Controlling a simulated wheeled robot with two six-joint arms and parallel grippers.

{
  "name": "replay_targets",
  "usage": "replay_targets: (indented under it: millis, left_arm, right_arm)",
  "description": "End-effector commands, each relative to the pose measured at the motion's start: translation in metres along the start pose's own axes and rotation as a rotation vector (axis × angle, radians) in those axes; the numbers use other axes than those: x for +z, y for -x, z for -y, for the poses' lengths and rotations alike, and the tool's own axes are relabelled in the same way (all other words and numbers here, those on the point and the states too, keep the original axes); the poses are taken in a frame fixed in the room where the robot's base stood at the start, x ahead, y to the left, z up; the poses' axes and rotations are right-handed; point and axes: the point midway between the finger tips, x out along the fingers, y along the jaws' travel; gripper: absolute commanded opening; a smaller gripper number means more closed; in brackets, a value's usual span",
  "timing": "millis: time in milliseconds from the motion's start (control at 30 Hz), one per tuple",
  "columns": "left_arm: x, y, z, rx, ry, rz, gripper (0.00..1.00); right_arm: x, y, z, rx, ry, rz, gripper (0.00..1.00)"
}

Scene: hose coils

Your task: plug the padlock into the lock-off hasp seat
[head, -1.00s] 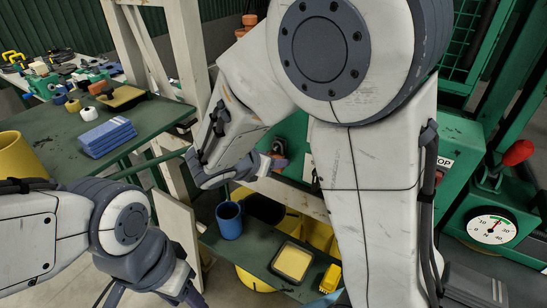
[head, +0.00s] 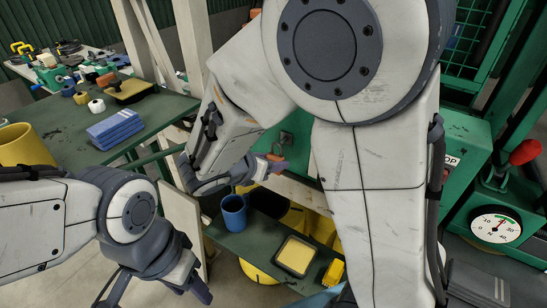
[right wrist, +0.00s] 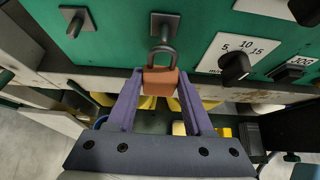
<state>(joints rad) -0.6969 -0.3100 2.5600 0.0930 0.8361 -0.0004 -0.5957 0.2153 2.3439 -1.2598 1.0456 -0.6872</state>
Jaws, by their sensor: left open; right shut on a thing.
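The padlock (right wrist: 160,82) has an orange-brown body and a dark shackle pointing up. My right gripper (right wrist: 160,92) is shut on its body, a finger on each side. In the right wrist view the shackle top overlaps the lower edge of a dark square plate with a stub, which looks like the hasp seat (right wrist: 166,24), on the green panel. I cannot tell whether they touch. In the head view the padlock (head: 270,157) and right gripper (head: 276,165) are small, just below the plate (head: 286,140). My left gripper (head: 158,291) is open and empty, low at the left.
A similar dark plate (right wrist: 76,18) is left of the seat, and a black knob (right wrist: 235,66) on a white dial plate is to its right. Below the panel, a shelf holds a blue mug (head: 234,212) and a yellow-topped tray (head: 295,256). A green table (head: 60,125) stands left.

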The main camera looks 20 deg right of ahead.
Motion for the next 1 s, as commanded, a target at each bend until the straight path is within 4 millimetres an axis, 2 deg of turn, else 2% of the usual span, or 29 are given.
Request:
replay_targets:
  millis: [333,800,1000]
  left_arm:
    - [0.000,0.001,0.000,0.000,0.000,0.000,0.50]
    - [-0.001,0.012,-0.001,0.000,0.000,0.000,0.50]
    - [0.001,0.014,-0.001,0.000,0.001,0.003,0.50]
  right_arm:
    - [-0.002,0.004,-0.001,0.002,0.002,0.000,0.00]
    - [-0.028,0.043,-0.001,0.003,0.004,0.000,0.00]
    - [-0.035,0.052,-0.001,0.002,0.001,0.000,0.00]
